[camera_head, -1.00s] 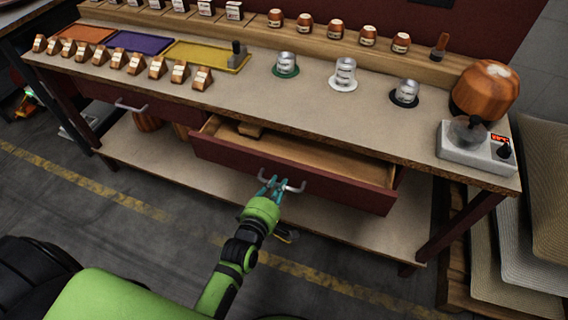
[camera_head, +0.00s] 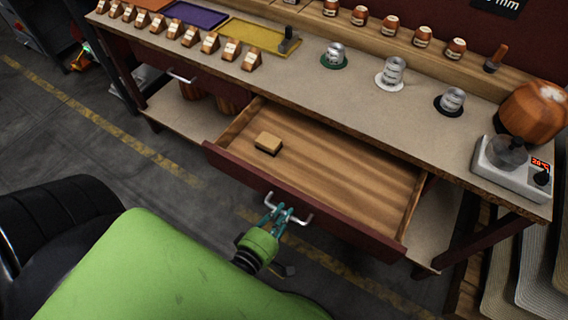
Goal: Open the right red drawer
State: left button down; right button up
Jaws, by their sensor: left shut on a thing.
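The right red drawer (camera_head: 320,212) is pulled well out from under the workbench. Its wooden inside shows, with a small tan block (camera_head: 268,143) lying toward the back left. My left gripper (camera_head: 283,212) is at the drawer's front, with its teal fingers shut on the grey drawer handle (camera_head: 301,221). The left red drawer (camera_head: 190,84) is closed. I do not see my right gripper.
The workbench top (camera_head: 310,82) holds several metal cylinders on round mats, trays and labelled wooden blocks. A scale-like device (camera_head: 514,166) and a brown rounded form (camera_head: 534,112) stand at its right end. Stacked woven sheets (camera_head: 545,255) are at the lower right.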

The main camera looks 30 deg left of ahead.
pick_arm(q)
jog(key=c, duration=1.2)
grip_release()
jog(key=v, duration=1.2)
